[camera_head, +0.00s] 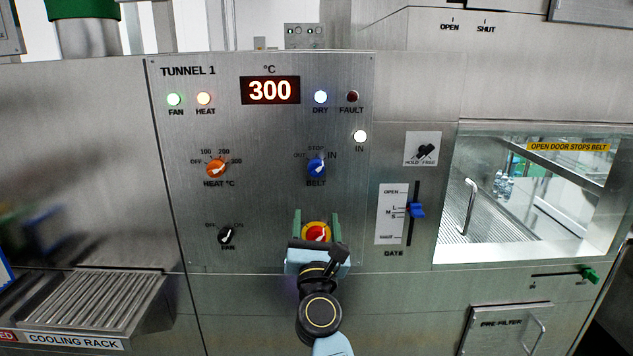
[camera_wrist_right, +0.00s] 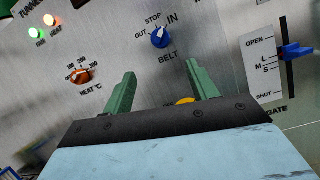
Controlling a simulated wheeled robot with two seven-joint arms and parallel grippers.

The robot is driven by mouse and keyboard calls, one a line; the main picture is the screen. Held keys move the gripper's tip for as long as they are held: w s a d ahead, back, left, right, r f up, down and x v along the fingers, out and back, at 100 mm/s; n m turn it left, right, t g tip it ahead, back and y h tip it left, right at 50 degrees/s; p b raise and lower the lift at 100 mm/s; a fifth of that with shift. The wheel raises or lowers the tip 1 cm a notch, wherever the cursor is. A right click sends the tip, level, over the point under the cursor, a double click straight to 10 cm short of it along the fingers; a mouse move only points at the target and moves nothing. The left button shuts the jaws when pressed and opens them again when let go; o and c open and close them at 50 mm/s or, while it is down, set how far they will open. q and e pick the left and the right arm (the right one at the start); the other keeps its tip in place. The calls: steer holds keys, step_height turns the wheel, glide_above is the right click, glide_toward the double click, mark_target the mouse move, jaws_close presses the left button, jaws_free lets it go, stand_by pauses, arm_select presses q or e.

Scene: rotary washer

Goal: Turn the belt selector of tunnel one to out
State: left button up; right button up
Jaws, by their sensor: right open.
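The belt selector (camera_head: 316,168) is a blue knob on the Tunnel 1 panel, with OUT at left, STOP at top and IN at right. Its white mark appears to point up and right, toward IN. The knob also shows in the right wrist view (camera_wrist_right: 160,37), beyond the fingertips. My right gripper (camera_head: 312,214) is open, its green fingers below the knob and apart from it. In the right wrist view the gripper (camera_wrist_right: 161,72) has nothing between its fingers at the knob's height. My left gripper is not in view.
A red-and-yellow knob (camera_head: 316,232) shows between my right fingers, partly hidden. The white IN lamp (camera_head: 360,137) is lit. The orange heat knob (camera_head: 216,168) and black fan knob (camera_head: 227,235) are left; the blue gate lever (camera_head: 416,210) is right.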

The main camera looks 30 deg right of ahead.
mark_target(316, 175)
steer(key=p+x, duration=0.1)
steer(key=x, duration=1.2)
steer(key=shift+d+r+p, duration=0.2)
steer(key=shift+d+p, duration=0.05)
steer(key=shift+p, duration=0.05)
steer(key=c, duration=1)
